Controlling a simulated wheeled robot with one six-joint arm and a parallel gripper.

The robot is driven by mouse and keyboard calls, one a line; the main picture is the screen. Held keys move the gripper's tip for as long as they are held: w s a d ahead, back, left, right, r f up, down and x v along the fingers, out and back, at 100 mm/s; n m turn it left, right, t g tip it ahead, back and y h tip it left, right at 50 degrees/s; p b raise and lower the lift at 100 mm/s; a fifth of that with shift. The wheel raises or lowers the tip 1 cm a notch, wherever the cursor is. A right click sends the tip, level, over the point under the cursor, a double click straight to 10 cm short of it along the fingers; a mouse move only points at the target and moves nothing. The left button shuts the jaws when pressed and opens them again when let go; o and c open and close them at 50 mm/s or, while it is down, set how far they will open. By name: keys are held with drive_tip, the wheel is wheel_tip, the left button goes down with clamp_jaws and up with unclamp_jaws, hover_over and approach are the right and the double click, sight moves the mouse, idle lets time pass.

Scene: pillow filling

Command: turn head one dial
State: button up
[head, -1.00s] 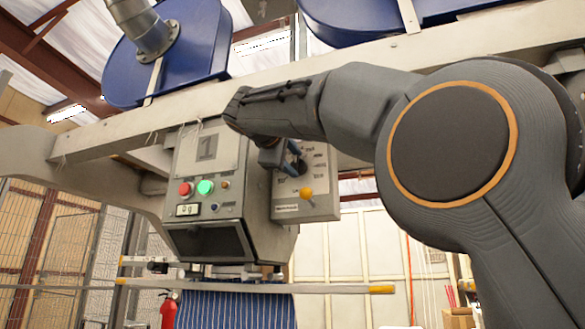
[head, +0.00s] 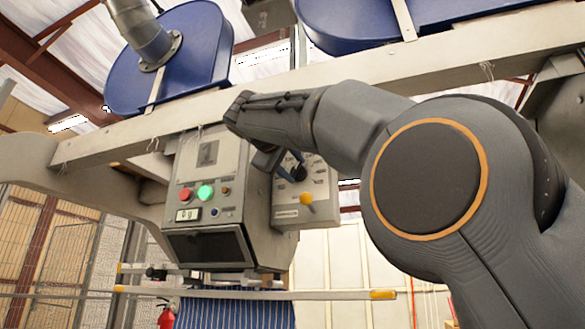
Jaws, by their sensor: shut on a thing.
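The control box of head one (head: 205,170) hangs under the beam, with a plate on its front that read "1" a second ago. Its dial (head: 300,174) is dark and sits on the scale panel (head: 321,180) on the box's right side. My gripper (head: 281,164) reaches in from the right, with its fingers at the dial. It is shut on the dial. The fingers and my wrist hide part of the dial and of its scale, so I cannot read the dial's setting.
A yellow-orange knob (head: 306,199) sits just below the dial. The box front has a red button (head: 186,194), a lit green button (head: 206,192) and a small display (head: 187,214). The beam (head: 110,135) and blue tanks (head: 190,50) are above. Striped fabric (head: 235,308) hangs below.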

drive_tip(key=o, duration=1.1)
drive_tip(key=shift+c, duration=0.2)
drive_tip(key=b+v, duration=0.2)
drive_tip(key=v, duration=0.5)
drive_tip(key=shift+s+a, duration=0.15)
drive_tip(key=shift+s, duration=0.2)
